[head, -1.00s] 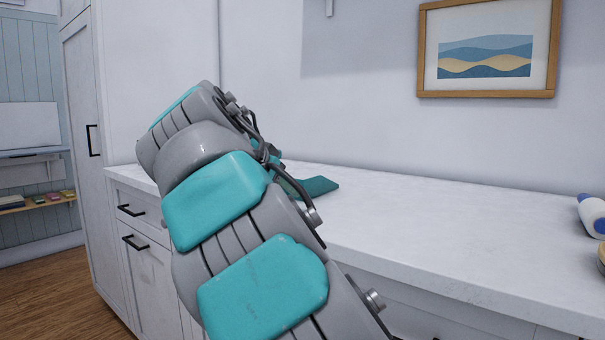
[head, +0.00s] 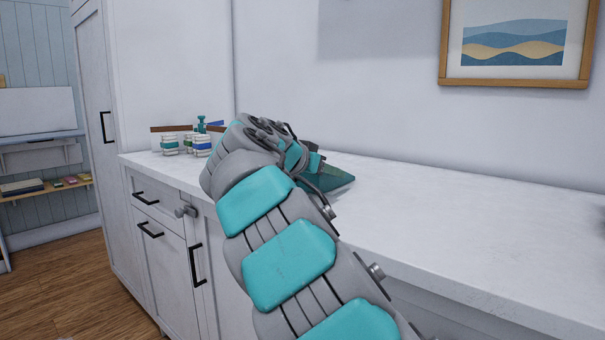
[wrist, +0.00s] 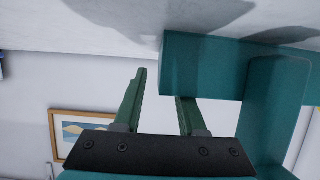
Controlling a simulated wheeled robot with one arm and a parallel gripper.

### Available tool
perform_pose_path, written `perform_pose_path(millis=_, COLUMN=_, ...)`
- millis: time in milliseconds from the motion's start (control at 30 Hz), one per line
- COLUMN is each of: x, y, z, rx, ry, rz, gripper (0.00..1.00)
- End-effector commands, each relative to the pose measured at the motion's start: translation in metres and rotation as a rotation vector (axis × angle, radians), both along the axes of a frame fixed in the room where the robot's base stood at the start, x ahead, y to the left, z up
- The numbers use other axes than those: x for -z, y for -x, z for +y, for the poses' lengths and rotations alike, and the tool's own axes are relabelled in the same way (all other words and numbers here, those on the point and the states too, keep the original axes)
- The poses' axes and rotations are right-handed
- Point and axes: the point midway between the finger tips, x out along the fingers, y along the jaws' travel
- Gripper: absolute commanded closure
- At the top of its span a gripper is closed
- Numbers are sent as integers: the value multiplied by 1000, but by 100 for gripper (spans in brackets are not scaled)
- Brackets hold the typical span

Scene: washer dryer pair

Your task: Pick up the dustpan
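The teal dustpan (head: 338,177) lies on the white counter (head: 470,215), partly hidden behind my arm in the head view. In the wrist view the dustpan (wrist: 205,65) fills the upper right, against the counter surface at the top of that picture. In the head view my arm hides most of the gripper.
A framed picture (head: 515,45) hangs on the wall behind. The counter to the right of the dustpan is clear.

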Motion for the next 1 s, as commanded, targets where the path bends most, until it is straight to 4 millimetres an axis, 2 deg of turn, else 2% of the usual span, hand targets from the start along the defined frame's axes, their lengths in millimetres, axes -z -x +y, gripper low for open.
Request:
perform_pose_path(millis=233, x=1, y=-1, z=-1, rx=-1, ry=-1, rz=-1, gripper=62)
perform_pose_path(millis=567, x=1, y=-1, z=-1, rx=0, ry=-1, rz=-1, gripper=99)
perform_pose_path(millis=1000, x=0, y=-1, z=-1, rx=0, ry=-1, rz=-1, gripper=100)
